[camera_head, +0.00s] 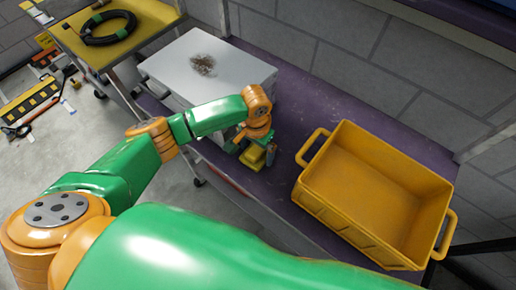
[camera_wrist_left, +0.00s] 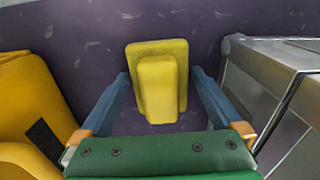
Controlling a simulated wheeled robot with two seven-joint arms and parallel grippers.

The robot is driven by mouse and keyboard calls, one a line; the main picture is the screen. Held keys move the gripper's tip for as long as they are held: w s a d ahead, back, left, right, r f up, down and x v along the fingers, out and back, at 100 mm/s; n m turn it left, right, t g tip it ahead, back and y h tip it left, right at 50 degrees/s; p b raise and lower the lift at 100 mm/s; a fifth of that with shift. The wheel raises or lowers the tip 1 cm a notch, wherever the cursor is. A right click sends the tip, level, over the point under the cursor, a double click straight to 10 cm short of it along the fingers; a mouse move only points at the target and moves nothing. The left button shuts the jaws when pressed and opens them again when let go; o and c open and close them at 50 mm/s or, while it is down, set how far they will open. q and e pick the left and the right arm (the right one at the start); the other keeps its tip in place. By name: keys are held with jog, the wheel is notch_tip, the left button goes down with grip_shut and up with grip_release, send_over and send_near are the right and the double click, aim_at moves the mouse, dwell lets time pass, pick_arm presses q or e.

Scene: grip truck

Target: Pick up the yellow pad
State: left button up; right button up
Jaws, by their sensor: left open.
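The yellow pad (camera_wrist_left: 157,85) lies on the purple bench top in the left wrist view. It shows as a raised narrower block in front of a wider yellow plate. My left gripper (camera_wrist_left: 160,78) is open, with one blue finger on each side of the pad and gaps between them and it. In the head view my left gripper (camera_head: 258,150) points down at the bench, and a small part of the yellow pad (camera_head: 252,157) shows beside it. The arm hides much of the pad there. My right gripper is not in view.
An empty yellow crate (camera_head: 345,212) stands on the purple bench (camera_head: 284,170) to the right. A pale grey case (camera_head: 228,72) stands just left of the gripper. A yellow cart (camera_head: 150,12) holds a coiled black cable. A grey block wall runs behind the bench.

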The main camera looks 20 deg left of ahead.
aim_at(255, 150)
pick_arm(q)
jog(key=shift+w+f, duration=0.1)
jog(key=shift+w, duration=0.15)
jog(key=shift+c, duration=0.4)
jog(key=shift+s, duration=0.25)
jog(key=c, duration=1)
jog(key=shift+c, duration=0.3)
jog(key=shift+w, duration=0.15)
jog(key=r, duration=0.2)
jog(key=s+r, duration=0.1)
jog(key=r, duration=0.1)
jog(key=shift+r, duration=0.25)
jog(key=s+a+r+p, duration=0.1)
jog(key=s+a+r, duration=0.3)
jog(key=s+r, duration=0.4)
jog(key=s, duration=0.4)
jog(key=shift+s+a+r, duration=0.15)
jog(key=shift+s+r, duration=0.1)
jog(key=shift+r, duration=0.1)
